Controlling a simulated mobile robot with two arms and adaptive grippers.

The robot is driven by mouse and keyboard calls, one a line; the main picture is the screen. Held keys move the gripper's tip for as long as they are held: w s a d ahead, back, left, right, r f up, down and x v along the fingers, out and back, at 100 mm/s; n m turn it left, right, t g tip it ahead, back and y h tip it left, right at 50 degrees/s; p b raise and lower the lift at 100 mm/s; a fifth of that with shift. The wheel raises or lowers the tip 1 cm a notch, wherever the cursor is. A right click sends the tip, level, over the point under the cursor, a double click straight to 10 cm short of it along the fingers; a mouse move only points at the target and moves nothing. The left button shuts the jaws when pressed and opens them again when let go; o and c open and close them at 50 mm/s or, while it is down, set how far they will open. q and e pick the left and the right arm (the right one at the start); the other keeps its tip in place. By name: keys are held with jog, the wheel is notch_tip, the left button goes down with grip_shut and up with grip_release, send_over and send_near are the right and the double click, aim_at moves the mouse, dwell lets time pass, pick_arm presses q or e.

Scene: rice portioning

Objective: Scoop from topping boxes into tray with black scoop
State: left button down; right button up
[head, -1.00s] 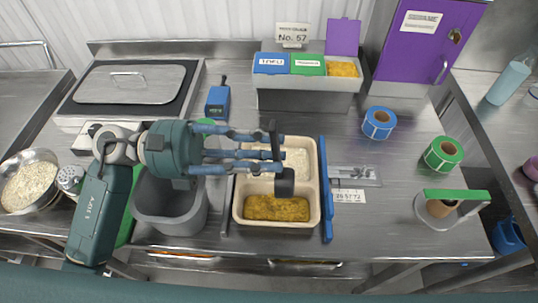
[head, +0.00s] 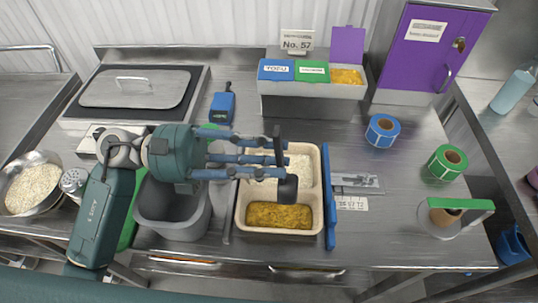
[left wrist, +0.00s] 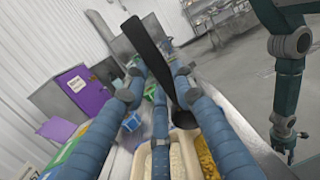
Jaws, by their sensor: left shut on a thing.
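My left gripper (head: 277,160) is shut on the black scoop (head: 288,188) and holds it above the beige tray (head: 240,212). The scoop also shows in the left wrist view (left wrist: 150,50); whether it holds anything cannot be told. The tray has pale rice (head: 299,170) at the back and yellow topping (head: 278,215) in the front compartment. The topping boxes (head: 310,87) stand at the back. Their blue lid (head: 276,69) and green lid (head: 310,71) are closed; the purple lid (head: 348,45) is raised over yellow topping (head: 346,77). My right gripper (left wrist: 285,145) is small in the left wrist view.
A grey bin (head: 172,226) stands left of the tray, near a steel bowl (head: 30,187) of grain. A blue bar (head: 330,205) lies along the tray's right side. Blue (head: 382,130) and green (head: 447,162) label rolls stand farther right. A purple cabinet (head: 425,50) is behind.

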aim_at(274, 128)
pick_arm(q)
notch_tip(274, 128, up, 8)
jog(key=t+y+p, duration=0.1)
jog(key=y+p, duration=1.1)
jog(key=p, duration=0.8)
jog(key=shift+f, duration=0.1)
jog(key=shift+d+y+p, duration=0.1)
jog(key=shift+y+p, duration=0.35)
jog(key=shift+y, duration=0.85)
jog(key=shift+w+y, duration=0.1)
jog(key=shift+y, duration=0.8)
